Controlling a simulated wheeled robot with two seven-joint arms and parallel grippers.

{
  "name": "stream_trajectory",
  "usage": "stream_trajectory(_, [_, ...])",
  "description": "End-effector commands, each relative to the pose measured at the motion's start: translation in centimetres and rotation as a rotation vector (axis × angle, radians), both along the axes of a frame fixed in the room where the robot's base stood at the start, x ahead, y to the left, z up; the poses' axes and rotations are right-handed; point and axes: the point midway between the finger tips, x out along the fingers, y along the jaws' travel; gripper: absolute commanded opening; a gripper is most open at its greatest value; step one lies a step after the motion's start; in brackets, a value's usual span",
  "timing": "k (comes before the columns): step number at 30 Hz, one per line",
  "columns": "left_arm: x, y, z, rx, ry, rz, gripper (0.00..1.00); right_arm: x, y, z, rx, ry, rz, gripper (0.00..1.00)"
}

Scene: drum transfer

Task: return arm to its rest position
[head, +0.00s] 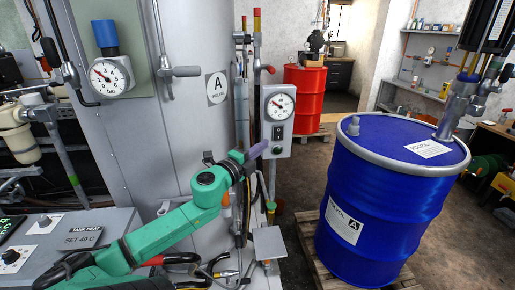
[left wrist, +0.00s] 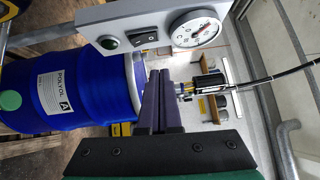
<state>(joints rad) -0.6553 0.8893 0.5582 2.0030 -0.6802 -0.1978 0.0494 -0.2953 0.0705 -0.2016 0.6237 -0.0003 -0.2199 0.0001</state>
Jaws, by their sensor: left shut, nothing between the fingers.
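My left arm, green with dark joints, reaches in from the lower left in the head view. Its purple-fingered left gripper (head: 256,151) is shut and empty, in front of the tank and close to the gauge box (head: 278,122) in the picture. Whether it touches the box cannot be told from this view. In the left wrist view the two dark purple fingers (left wrist: 164,80) lie together, with nothing between them. The gauge box (left wrist: 140,32) shows beyond them there, apart from the fingertips. My right gripper is in neither view.
A blue drum (head: 375,205) labelled POLYOL stands on a wooden pallet (head: 306,238) at right, with a pump tube (head: 457,105) in its top. A control panel (head: 60,245) is at lower left. A red drum (head: 304,92) stands behind. Hoses lie low at the tank's foot.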

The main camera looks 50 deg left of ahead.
Motion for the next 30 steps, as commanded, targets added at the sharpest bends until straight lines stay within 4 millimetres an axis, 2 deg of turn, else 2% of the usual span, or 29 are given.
stream_trajectory(3, [-1.5,-0.3,0.1,-0.003,0.0,0.0,0.0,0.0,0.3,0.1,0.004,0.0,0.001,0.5])
stream_trajectory(6, [-2.0,-0.4,0.2,-0.001,0.0,0.0,0.0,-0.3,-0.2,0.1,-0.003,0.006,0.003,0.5])
stream_trajectory(23, [-2.0,-0.3,0.1,-0.008,0.0,0.005,0.0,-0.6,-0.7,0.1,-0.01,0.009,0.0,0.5])
stream_trajectory(26, [-2.8,0.5,-2.2,-0.128,0.01,0.086,0.0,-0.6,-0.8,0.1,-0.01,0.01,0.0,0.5])
stream_trajectory(29, [-5.2,1.4,-8.4,-0.415,0.072,0.283,0.0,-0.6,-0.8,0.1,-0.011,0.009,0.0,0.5])
stream_trajectory(30, [-6.5,0.9,-11.6,-0.548,0.12,0.369,0.0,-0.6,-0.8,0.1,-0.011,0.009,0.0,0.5])
